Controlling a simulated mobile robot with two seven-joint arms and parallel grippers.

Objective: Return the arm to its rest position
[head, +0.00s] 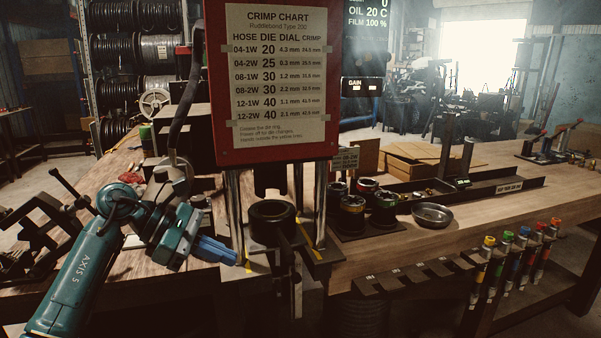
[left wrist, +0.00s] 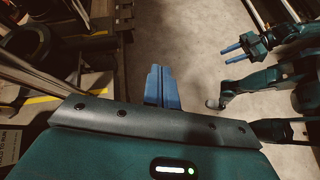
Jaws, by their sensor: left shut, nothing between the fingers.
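My left gripper (head: 234,257) is at the end of the teal left arm (head: 90,265), just left of the crimper's base. Its blue fingers are shut together with nothing between them; they also show in the left wrist view (left wrist: 162,88). The fingers point right, towards the crimper, and look apart from it. My right gripper (left wrist: 225,56) shows only in the left wrist view, at upper right. Its two blue fingers are spread apart and empty, over the floor. The red crimper (head: 270,157) carries a crimp chart (head: 268,75), with a dark round die opening (head: 272,212) below.
Several dies (head: 352,203) and a metal bowl (head: 432,215) stand on the wooden bench (head: 480,200) right of the crimper. Coloured tools (head: 488,243) hang on the bench front. A dark metal fixture (head: 40,235) stands left of my left arm. Hose reels (head: 125,50) are behind.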

